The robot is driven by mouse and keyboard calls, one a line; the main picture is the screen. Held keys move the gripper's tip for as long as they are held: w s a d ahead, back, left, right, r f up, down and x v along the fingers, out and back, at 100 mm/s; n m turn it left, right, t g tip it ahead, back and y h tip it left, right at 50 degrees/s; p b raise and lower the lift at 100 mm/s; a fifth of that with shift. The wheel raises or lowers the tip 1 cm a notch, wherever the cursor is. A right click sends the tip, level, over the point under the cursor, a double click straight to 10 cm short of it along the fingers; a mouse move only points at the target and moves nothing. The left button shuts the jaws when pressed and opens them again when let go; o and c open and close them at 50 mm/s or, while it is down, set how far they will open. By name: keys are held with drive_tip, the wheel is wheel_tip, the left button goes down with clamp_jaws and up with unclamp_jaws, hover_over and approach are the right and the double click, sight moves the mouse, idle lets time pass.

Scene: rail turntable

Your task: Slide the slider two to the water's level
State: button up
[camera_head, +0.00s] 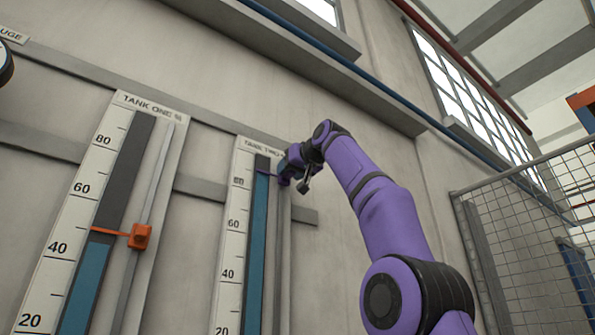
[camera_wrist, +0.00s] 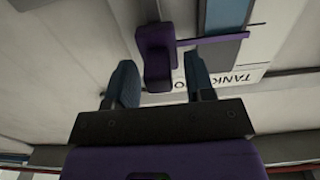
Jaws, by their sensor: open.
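The tank two gauge (camera_head: 229,240) is a white scale board with a blue water column (camera_head: 258,240). The water's top edge stands a little above the 80 mark, with dark grey above it. Slider two is purple; its thin pointer (camera_head: 267,174) crosses the column at about the water's top edge. In the wrist view its knob (camera_wrist: 155,58) sits between my two fingers, and its pointer lies near the border of blue and dark grey. My gripper (camera_head: 288,170) is open at the knob; it also shows in the wrist view (camera_wrist: 161,84). I cannot tell whether a finger touches the knob.
The tank one gauge (camera_head: 108,150) stands to the left, with an orange slider (camera_head: 139,236) near its water top. A wall rail runs behind the gauges. A wire mesh fence (camera_head: 530,220) stands at the right.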

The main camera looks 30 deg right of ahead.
drive_tip(key=s, duration=1)
drive_tip(key=shift+s+d, duration=0.15)
drive_tip(key=shift+s, duration=0.25)
drive_tip(key=shift+f, duration=0.1)
drive_tip(key=s+a+f+g, duration=0.1)
drive_tip(key=a+f+g, duration=0.1)
drive_tip(key=f, duration=0.8)
drive_tip(key=s+a+f+m+g, duration=0.1)
drive_tip(key=a+f+g, duration=0.1)
drive_tip(key=f, duration=0.8)
drive_tip(key=s+a+f+g, duration=0.1)
drive_tip(key=a+f+g, duration=0.15)
drive_tip(key=f, duration=0.75)
drive_tip(key=s+f+g, duration=0.2)
drive_tip(key=s+f, duration=0.3)
drive_tip(key=f, duration=0.6)
drive_tip(key=s+f+g, duration=0.2)
drive_tip(key=s+f, duration=0.3)
drive_tip(key=f, duration=0.7)
drive_tip(key=s+a+f+g, duration=0.1)
drive_tip(key=s+f, duration=0.5)
drive_tip(key=f, duration=0.6)
drive_tip(key=shift+n+g+h, duration=0.3)
drive_tip(key=shift+g, duration=0.35)
drive_tip(key=shift+a, duration=0.1)
